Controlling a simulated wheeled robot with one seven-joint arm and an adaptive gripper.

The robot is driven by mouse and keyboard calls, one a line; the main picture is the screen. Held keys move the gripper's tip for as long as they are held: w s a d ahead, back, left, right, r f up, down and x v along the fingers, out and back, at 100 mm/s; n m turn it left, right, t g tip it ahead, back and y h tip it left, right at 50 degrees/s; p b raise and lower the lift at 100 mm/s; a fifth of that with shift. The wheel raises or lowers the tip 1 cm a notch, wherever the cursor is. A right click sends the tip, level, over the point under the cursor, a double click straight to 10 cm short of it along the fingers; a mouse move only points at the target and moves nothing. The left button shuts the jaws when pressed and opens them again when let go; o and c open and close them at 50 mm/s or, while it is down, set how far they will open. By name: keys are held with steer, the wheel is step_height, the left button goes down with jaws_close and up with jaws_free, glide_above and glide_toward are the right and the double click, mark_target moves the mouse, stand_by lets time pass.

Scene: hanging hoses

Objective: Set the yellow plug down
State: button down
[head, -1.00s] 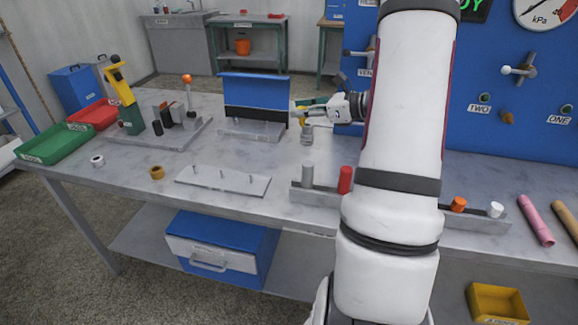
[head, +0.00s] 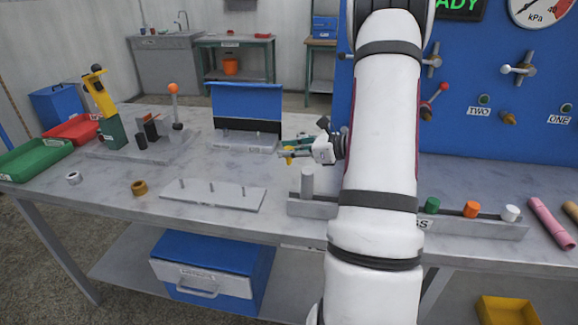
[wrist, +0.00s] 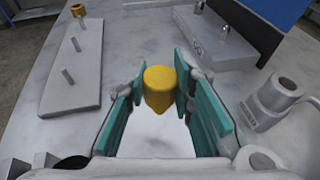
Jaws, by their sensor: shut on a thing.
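The yellow plug (wrist: 158,88) sits between the teal fingers of my gripper (wrist: 160,100) in the wrist view. It has a rounded body and a tapered lower end. In the head view my gripper (head: 290,152) is low over the table (head: 110,195), and only a little of the plug (head: 289,158) shows beside the fingers. The gripper is shut on the plug. I cannot tell whether the plug touches the tabletop.
A pegged plate (head: 213,195) lies in front and left of my gripper. A blue-panelled stand (head: 245,105) is behind it. A grey fitting (wrist: 275,100) stands close on the right in the wrist view. A rack (head: 480,227) holds coloured plugs. Bare tabletop lies beneath the gripper.

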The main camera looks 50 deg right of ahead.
mark_target(290, 162)
steer(key=shift+f+b, duration=0.3)
steer(key=shift+f, duration=1.65)
steer(key=shift+f, duration=0.2)
steer(key=c, duration=1.4)
jaws_free()
steer(key=shift+r, duration=0.1)
steer(key=shift+r, duration=0.15)
steer(key=p+v, duration=0.1)
steer(key=v, duration=1.1)
